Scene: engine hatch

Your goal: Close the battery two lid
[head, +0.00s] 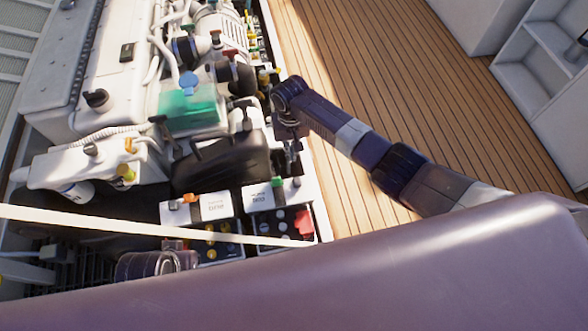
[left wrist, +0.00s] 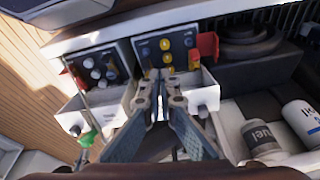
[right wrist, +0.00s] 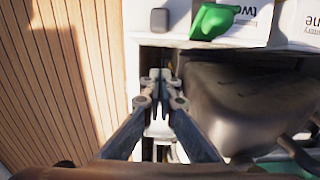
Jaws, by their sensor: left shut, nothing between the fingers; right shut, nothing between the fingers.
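Battery two (head: 283,225) is open, with its dark top of round caps bare and a red part (head: 303,222) at its right. Its white lid (head: 268,195), with a green latch (head: 277,181), stands open on the far side. The latch also shows in the right wrist view (right wrist: 214,20), beside the word "two". My right gripper (head: 293,165) is shut and empty, pointing down just beyond the lid; I cannot tell if it touches. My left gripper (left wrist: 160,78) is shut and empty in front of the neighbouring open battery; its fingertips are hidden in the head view.
The neighbouring battery one (head: 220,245), with yellow caps and an orange latch (head: 190,197), is also open. A pale bar (head: 130,225) crosses in front. Wooden deck (head: 335,60) lies clear at right.

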